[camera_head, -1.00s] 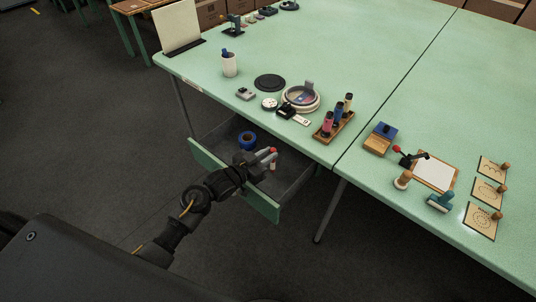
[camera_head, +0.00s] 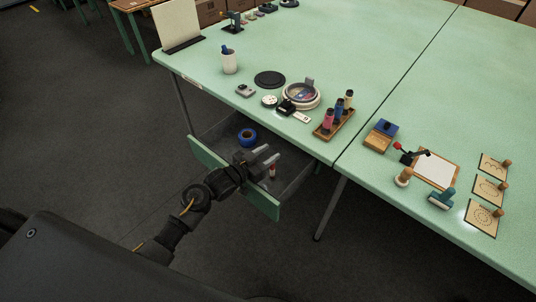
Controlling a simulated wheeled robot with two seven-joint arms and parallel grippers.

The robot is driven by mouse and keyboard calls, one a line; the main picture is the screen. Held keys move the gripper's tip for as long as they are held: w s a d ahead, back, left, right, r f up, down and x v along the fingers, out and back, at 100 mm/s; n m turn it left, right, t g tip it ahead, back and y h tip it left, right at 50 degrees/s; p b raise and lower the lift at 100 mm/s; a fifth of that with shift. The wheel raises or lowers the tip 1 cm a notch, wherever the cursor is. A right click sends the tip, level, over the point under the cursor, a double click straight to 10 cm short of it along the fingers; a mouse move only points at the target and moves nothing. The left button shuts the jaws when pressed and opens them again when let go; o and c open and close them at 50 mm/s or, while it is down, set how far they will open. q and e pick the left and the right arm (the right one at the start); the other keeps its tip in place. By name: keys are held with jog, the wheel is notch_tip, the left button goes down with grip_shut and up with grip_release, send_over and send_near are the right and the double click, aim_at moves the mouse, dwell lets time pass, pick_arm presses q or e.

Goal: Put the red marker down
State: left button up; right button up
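The red marker (camera_head: 272,171) is small in view, with a red and a pale part. It appears to be inside the open drawer (camera_head: 208,153), near the drawer's right part, just below my gripper's fingers. My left gripper (camera_head: 270,156) is over the drawer with its two pale fingers spread apart and nothing visible between them. The marker looks apart from the fingers. My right gripper is not in view.
A blue tape roll (camera_head: 247,137) lies in the drawer, left of the gripper. The drawer hangs under the green table (camera_head: 215,95).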

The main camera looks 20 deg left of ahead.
pick_arm(q)
jog(key=r+v, duration=0.1)
jog(key=v, duration=1.1)
jog(key=shift+r, duration=0.2)
jog(key=shift+f, duration=0.1)
